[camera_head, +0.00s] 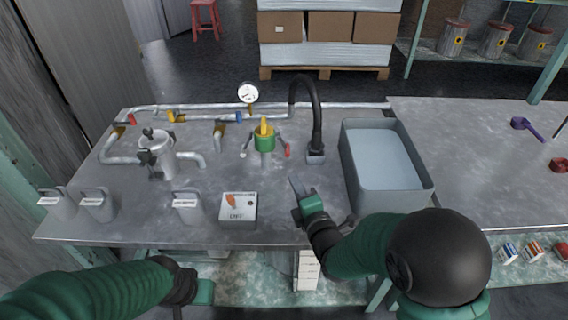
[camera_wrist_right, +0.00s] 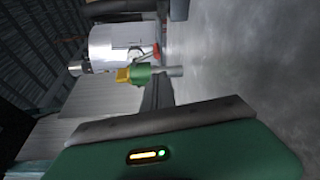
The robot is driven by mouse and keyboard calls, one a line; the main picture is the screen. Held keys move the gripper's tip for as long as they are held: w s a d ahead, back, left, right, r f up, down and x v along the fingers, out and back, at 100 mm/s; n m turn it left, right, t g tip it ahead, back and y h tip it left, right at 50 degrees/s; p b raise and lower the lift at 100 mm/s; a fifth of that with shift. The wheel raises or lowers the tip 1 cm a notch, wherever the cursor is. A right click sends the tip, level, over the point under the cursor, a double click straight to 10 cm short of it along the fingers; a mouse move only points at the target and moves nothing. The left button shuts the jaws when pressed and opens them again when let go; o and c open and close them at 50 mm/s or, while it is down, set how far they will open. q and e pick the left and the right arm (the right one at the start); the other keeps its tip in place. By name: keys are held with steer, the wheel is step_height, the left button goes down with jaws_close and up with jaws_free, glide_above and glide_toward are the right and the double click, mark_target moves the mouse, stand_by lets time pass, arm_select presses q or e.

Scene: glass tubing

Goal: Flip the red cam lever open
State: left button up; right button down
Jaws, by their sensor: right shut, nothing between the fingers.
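A green fitting with a yellow top (camera_head: 264,138) stands on a short pipe near the middle of the bench. A red lever (camera_head: 287,150) sticks out low on its right side, pointing down and outward. In the right wrist view the red lever (camera_wrist_right: 156,50) shows beside the green and yellow fitting (camera_wrist_right: 137,74), on its side. My right gripper (camera_head: 295,187) is shut and empty above the bench, in front of the fitting and apart from it. My left gripper (camera_head: 203,293) is low at the bench's front edge; its fingers do not show clearly.
A black curved faucet (camera_head: 316,110) and a sink basin (camera_head: 430,186) stand right of the fitting. A gauge (camera_head: 247,93) and pipes are behind. Bench between gripper and fitting is clear.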

mark_target(283, 143)
steer(key=b+x, duration=0.1)
steer(key=x, duration=0.1)
steer(key=a+x, duration=0.1)
steer(key=x, duration=0.2)
steer(key=shift+f+b, duration=0.15)
steer(key=shift+b, duration=0.25)
steer(key=x, duration=0.1)
steer(key=b+x, duration=0.1)
steer(key=x, duration=0.2)
steer(key=shift+d, duration=0.25)
steer(key=shift+w+a, duration=0.1)
steer(key=shift+w, duration=0.05)
steer(key=shift+r, duration=0.25)
